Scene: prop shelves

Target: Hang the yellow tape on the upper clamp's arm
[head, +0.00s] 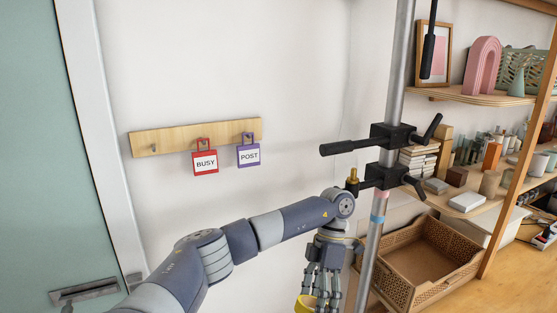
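The yellow tape (304,304) shows at the bottom edge of the head view, partly cut off and partly hidden by my fingers. My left gripper (322,294) points down with its fingers at the tape and appears shut on it. The upper clamp (389,136) is black and sits on the upright metal pole. Its arm (345,147) reaches out to the left and is bare. The gripper is below this arm and left of the pole. My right gripper is not in view.
A lower black clamp (386,177) with a brass-coloured fitting (352,177) sits close above my wrist. The metal pole (400,60) stands right of my gripper. A wall peg rail (225,132) holds BUSY and POST tags. A wicker basket (440,235) and filled shelves stand right.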

